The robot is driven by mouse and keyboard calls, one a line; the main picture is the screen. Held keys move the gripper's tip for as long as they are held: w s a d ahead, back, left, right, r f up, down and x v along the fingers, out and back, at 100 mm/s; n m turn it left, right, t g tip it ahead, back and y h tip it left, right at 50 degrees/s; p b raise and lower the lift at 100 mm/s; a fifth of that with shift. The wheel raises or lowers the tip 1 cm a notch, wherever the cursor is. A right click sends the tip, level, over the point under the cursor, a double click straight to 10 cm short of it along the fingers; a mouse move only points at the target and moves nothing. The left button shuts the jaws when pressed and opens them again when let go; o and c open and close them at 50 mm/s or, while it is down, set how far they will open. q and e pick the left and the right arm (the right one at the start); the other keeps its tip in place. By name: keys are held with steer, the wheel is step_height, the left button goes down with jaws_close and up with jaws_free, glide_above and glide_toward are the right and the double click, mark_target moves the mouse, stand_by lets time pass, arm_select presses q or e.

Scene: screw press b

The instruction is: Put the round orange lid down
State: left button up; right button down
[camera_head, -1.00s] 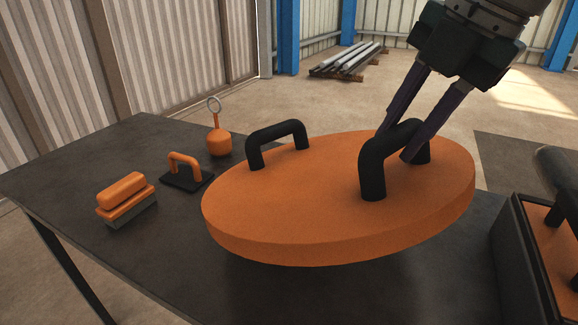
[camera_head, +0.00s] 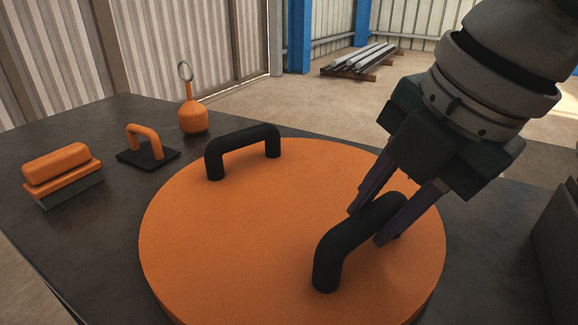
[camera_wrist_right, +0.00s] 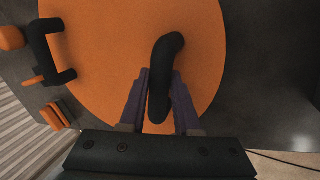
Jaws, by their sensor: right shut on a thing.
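The round orange lid (camera_head: 225,235) lies roughly level over the dark table and fills the lower middle of the head view. It has two black handles, a far left one (camera_head: 243,142) and a near right one (camera_head: 338,252). My right gripper (camera_head: 369,226) is shut on the near right handle, with one finger on each side. The right wrist view shows the same handle (camera_wrist_right: 163,65) between the fingers. The lid's underside and near edge are hidden, so I cannot tell whether it touches the table. My left gripper is not in view.
On the dark table (camera_head: 95,230), left of the lid, are an orange-topped block (camera_head: 60,170), a small black plate with an orange handle (camera_head: 147,146) and an orange weight with a ring (camera_head: 193,115). A dark box (camera_head: 562,235) stands at the right edge.

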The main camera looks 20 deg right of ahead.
steer(key=shift+a, duration=0.1)
steer(key=c, duration=1)
jaws_free()
steer(key=shift+s, duration=0.2)
steer(key=o, duration=0.4)
steer(key=shift+w, duration=0.1)
steer(key=p+v, duration=0.4)
steer(key=v, duration=0.8)
steer(key=shift+r, duration=0.1)
